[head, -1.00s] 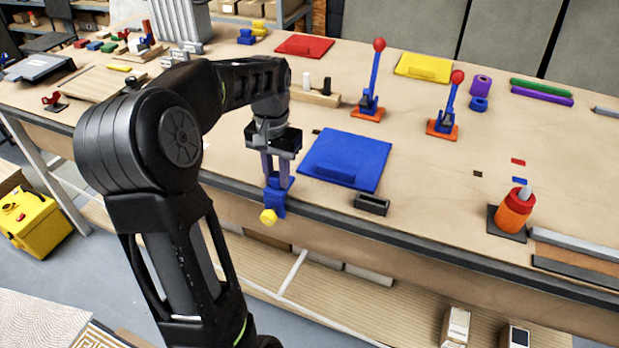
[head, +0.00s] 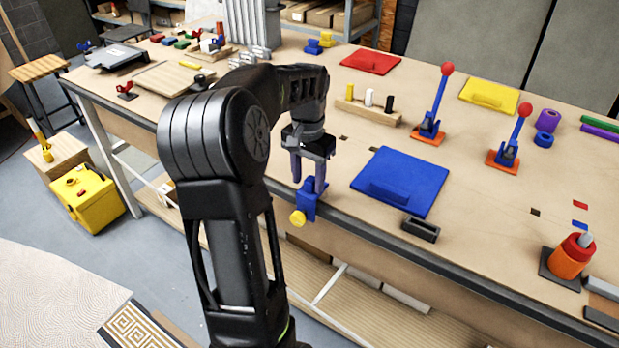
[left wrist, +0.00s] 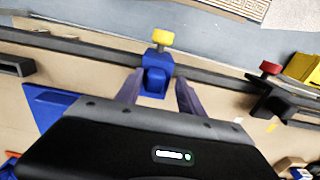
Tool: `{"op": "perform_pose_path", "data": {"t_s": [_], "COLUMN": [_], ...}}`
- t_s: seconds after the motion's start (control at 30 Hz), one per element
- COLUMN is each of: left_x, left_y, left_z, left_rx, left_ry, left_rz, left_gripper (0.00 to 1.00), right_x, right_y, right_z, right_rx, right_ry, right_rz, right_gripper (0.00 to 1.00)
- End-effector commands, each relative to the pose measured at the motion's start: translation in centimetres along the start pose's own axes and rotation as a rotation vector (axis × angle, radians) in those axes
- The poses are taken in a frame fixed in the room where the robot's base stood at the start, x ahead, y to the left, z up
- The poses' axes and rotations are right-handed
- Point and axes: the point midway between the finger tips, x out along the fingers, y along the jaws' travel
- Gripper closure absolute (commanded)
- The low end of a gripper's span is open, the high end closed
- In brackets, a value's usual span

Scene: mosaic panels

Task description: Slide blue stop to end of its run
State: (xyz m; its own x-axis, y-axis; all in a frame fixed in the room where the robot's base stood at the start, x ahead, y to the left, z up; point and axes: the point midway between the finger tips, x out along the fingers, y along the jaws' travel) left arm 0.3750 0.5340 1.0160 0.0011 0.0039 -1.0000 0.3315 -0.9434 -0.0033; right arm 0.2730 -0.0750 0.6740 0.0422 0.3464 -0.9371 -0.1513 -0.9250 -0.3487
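The blue stop (head: 307,203) with a yellow knob (head: 298,218) sits on the front edge of the workbench (head: 380,239). In the left wrist view the blue stop (left wrist: 155,78) is just beyond and between my fingertips, its yellow knob pointing away. My left gripper (head: 309,186) is directly above the stop, fingers apart on either side of it; no firm grip shows. A dark clamp (left wrist: 272,100) with a red knob (left wrist: 270,68) is on the same edge to the right in the wrist view. My right gripper is not in view.
A blue panel (head: 415,185) lies right of the stop, with a small dark open box (head: 421,229) near the edge. Two red-knobbed levers (head: 432,110) stand farther back. The bench left of the gripper is mostly clear up to a board (head: 168,79).

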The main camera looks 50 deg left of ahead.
Motion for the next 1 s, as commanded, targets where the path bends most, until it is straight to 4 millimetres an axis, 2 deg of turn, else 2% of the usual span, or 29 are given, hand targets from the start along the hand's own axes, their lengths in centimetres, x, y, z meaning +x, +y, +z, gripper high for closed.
{"op": "perform_pose_path", "data": {"t_s": [0.23, 0.37, 0.73, 0.83, 1.0], "left_x": [0.0, -0.7, -6.4, -7.4, -7.8], "left_y": [0.2, 0.2, 0.1, 0.1, 0.1], "left_z": [0.0, -0.1, -0.1, 0.0, 0.0], "left_rx": [0.002, 0.002, 0.001, 0.000, 0.000], "left_ry": [-0.001, 0.000, 0.001, 0.000, -0.001], "left_rz": [0.002, 0.002, 0.001, 0.001, 0.001], "left_gripper": [0.55, 0.55, 0.55, 0.55, 0.55], "right_x": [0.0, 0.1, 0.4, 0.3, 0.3], "right_y": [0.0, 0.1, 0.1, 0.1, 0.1], "right_z": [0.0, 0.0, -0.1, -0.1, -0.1], "right_rx": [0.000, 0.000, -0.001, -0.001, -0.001], "right_ry": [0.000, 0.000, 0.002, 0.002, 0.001], "right_rz": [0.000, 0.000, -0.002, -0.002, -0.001], "right_gripper": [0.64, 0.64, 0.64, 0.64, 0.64]}}
